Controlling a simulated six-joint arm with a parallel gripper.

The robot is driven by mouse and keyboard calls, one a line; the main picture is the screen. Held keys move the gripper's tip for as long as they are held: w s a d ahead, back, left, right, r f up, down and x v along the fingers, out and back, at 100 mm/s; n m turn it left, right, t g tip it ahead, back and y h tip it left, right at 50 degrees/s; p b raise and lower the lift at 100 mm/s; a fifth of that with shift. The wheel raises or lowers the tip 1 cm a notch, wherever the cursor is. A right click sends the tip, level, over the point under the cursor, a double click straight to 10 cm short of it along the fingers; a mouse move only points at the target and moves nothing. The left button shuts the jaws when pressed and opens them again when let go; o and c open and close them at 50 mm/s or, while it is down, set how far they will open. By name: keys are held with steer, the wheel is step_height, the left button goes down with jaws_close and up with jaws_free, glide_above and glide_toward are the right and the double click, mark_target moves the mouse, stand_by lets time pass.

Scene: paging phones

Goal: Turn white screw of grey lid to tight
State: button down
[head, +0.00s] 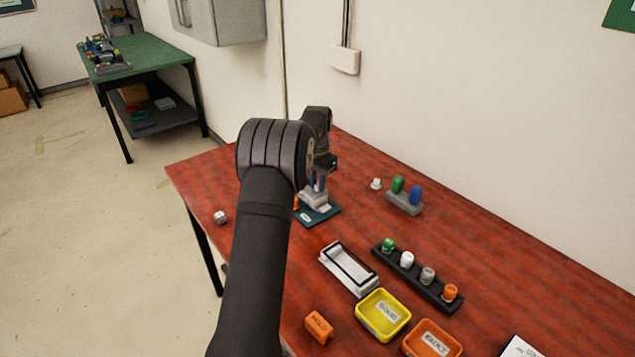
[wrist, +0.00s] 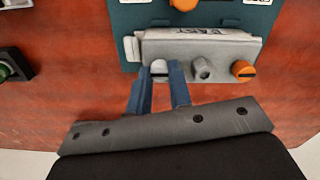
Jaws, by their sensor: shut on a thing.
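The grey lid (wrist: 190,50) lies on a dark teal base (wrist: 135,20) and has a label along its far side. It also shows in the head view (head: 314,198), partly hidden by my arm. Three screws stand in a row along its near side: the white screw (wrist: 158,70), a grey screw (wrist: 203,69) and an orange screw (wrist: 243,70). My gripper (wrist: 160,73) has its two blue fingers shut on the white screw, one on each side. The screw's top shows between the fingertips with a dark slot. How deep it sits is hidden.
A black rack (head: 418,278) with several coloured knobs, a grey-white tray (head: 348,270), a yellow bin (head: 383,316) and an orange bin (head: 432,340) stand to the front right. A grey holder (head: 403,204) with green and blue pieces stands right of the base. The left table edge is near.

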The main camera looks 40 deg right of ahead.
steer(key=c, duration=1.3)
jaws_free()
step_height(320, 180, up, 17)
steer(key=shift+r, duration=0.2)
step_height(320, 180, down, 18)
steer(key=shift+r, duration=0.25)
steer(key=shift+r, duration=0.1)
